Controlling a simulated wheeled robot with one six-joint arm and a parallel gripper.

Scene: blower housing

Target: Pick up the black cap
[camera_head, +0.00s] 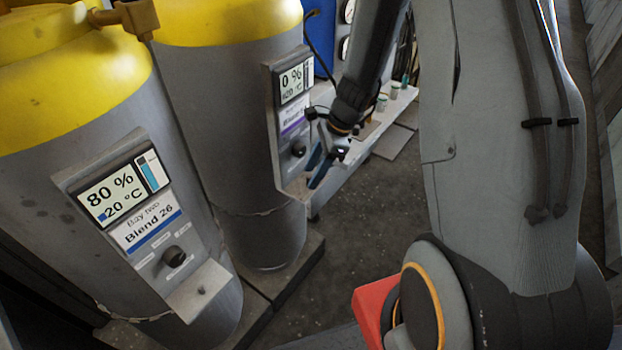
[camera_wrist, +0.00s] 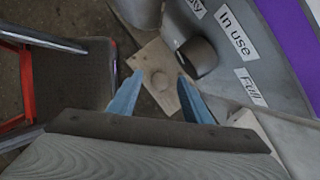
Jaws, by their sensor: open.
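A dark, round, cap-like piece (camera_wrist: 198,57) sticks out of the grey panel in the wrist view, beside the labels "In use" and "Full". In the head view it appears as a dark knob (camera_head: 298,148) on the far tank's panel. My gripper (camera_head: 314,172) is by that panel, just right of the dark piece. In the wrist view my gripper (camera_wrist: 160,78) has its two blue fingers apart with nothing held. The dark piece lies just beyond the right fingertip, outside the gap. Whether they touch, I cannot tell.
A beige ledge (camera_wrist: 149,54) with a low round boss lies beyond the fingertips. The near grey tank (camera_head: 60,190) has a similar knob (camera_head: 174,257) and ledge (camera_head: 201,290). A pale shelf (camera_head: 368,130) with small jars stands behind my gripper. Open floor (camera_head: 345,240) lies between.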

